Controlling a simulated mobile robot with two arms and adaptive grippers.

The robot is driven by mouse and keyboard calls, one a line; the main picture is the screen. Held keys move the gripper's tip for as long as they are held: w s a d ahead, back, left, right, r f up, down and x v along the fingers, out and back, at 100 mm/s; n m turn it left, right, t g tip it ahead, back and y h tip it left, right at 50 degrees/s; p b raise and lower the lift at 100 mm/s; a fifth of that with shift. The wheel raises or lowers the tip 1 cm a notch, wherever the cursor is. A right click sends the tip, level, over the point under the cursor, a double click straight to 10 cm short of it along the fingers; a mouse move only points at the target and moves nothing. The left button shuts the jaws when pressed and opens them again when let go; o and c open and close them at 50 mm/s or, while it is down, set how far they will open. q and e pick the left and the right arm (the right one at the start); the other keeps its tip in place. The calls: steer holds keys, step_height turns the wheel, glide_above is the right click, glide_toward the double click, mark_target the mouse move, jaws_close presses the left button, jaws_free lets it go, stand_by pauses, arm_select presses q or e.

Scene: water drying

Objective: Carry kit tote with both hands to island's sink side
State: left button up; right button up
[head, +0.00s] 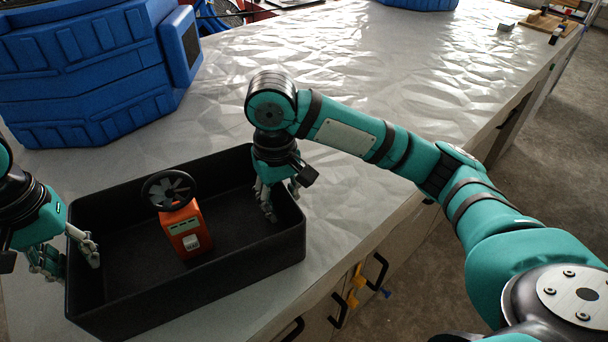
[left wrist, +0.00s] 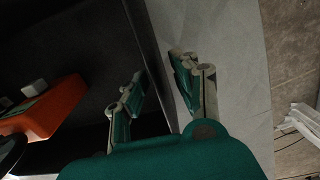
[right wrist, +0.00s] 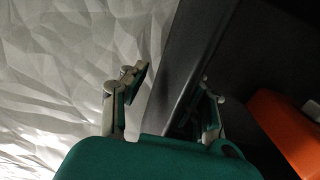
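The kit tote (head: 250,250), a black open-topped box, stands on the grey textured counter near its front edge. An orange meter with a black fan wheel (head: 187,232) stands inside it; its orange body also shows in the left wrist view (left wrist: 50,110). My left gripper (head: 68,258) is at the tote's left wall, with one finger inside and one outside. In the left wrist view my left gripper (left wrist: 163,90) has its fingers apart around the wall. My right gripper (right wrist: 168,88) straddles the opposite wall with its fingers apart, showing gaps beside the wall.
A large blue case (head: 85,70) stands on the counter (head: 340,60) behind the tote. Another blue item is at the top edge. Small items and a wooden board (head: 548,24) lie at the far right end. Cabinet handles (head: 376,272) project below the front edge. The counter's middle is clear.

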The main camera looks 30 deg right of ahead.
arm_select(q)
step_height(320, 180, up, 8)
steer(key=shift+r, duration=0.7)
arm_select(e)
steer(key=shift+r, duration=0.2)
step_height(320, 180, up, 12)
steer(key=shift+f, duration=0.15)
